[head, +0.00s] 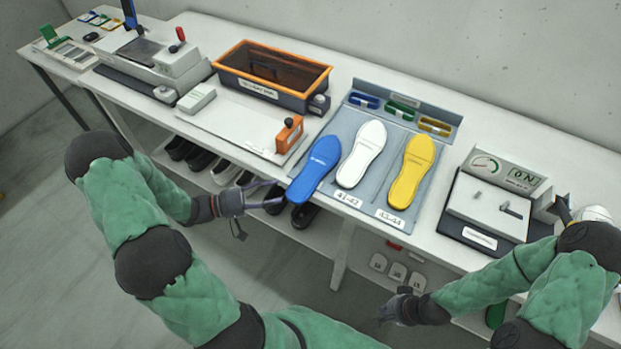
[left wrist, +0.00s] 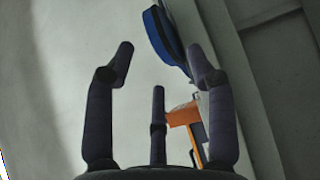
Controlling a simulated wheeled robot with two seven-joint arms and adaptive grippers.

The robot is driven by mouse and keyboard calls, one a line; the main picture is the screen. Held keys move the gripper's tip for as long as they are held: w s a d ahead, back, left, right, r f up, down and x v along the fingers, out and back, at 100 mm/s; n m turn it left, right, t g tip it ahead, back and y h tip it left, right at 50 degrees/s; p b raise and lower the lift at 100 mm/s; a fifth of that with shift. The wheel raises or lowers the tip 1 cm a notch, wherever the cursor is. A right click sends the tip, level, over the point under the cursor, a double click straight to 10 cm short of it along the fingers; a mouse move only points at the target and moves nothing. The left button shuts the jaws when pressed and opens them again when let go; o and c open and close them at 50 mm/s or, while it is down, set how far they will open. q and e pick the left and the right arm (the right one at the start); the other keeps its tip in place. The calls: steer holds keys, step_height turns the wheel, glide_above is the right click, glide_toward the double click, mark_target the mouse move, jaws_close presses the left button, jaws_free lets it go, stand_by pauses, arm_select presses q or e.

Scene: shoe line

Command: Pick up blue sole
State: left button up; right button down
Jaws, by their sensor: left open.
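The blue sole (head: 315,169) lies on the left part of the grey sole tray (head: 377,213), its near end overhanging the tray's front edge. A white sole (head: 361,153) and a yellow sole (head: 411,171) lie to its right. My left gripper (head: 268,193) is open and empty, just left of the blue sole's near end. In the left wrist view the blue sole (left wrist: 165,36) shows between and beyond the open fingers (left wrist: 160,65), nearer the right finger. My right gripper (head: 388,308) hangs low in front of the table; its finger state is unclear.
An orange-handled tool (head: 288,134) stands on a white board (head: 231,122) left of the blue sole. An orange-rimmed bin (head: 272,72) is behind. A gauge device (head: 498,200) is at the right. Dark shoes (head: 226,171) sit on the shelf below the table.

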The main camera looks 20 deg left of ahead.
mark_target(290, 190)
arm_select(q)
steer(key=b+x, duration=0.2)
steer(key=x, duration=0.3)
steer(key=shift+w+f, duration=0.1)
steer(key=shift+w, duration=0.15)
steer(key=shift+c, duration=0.3)
jaws_close()
